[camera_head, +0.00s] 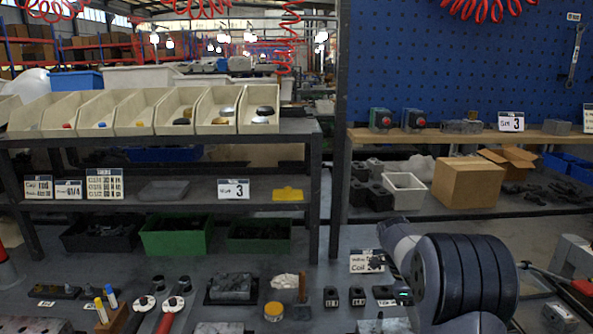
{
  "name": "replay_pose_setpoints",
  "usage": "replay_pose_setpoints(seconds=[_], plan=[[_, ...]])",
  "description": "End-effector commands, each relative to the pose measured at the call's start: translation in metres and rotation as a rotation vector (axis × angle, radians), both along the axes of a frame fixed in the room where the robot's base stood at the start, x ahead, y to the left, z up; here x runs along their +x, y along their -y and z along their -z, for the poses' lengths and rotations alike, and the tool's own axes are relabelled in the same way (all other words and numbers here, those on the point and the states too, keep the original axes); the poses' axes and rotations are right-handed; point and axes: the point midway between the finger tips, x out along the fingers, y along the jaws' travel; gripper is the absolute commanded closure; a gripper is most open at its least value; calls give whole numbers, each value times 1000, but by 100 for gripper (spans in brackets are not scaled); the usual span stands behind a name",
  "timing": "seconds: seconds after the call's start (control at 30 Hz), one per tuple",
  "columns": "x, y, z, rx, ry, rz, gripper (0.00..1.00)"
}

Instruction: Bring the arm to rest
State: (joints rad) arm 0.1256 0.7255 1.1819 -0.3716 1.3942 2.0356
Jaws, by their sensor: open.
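A large part of my arm (468,275), dark and ribbed with a grey joint beside it, fills the lower right of the head view. It stands in front of the workbench (230,270) and hides part of its right side. My gripper's fingers do not show in this view.
The bench holds a grey metal block (231,287), a yellow-lidded jar (273,311), red-handled tools (166,318) and several small black blocks (357,296). Behind are a green bin (174,236), shelves with sloped trays (130,112), a cardboard box (467,183) and a blue pegboard (450,60).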

Motion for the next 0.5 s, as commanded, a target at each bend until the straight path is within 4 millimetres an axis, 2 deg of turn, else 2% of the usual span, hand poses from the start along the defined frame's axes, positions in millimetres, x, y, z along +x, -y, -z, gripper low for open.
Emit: replay_pose_setpoints(seconds=[0.37, 0.5], plan=[[14, -27, -71, 1, 2, -3, 48], [7, -15, -40, 1, -7, 0, 48]])
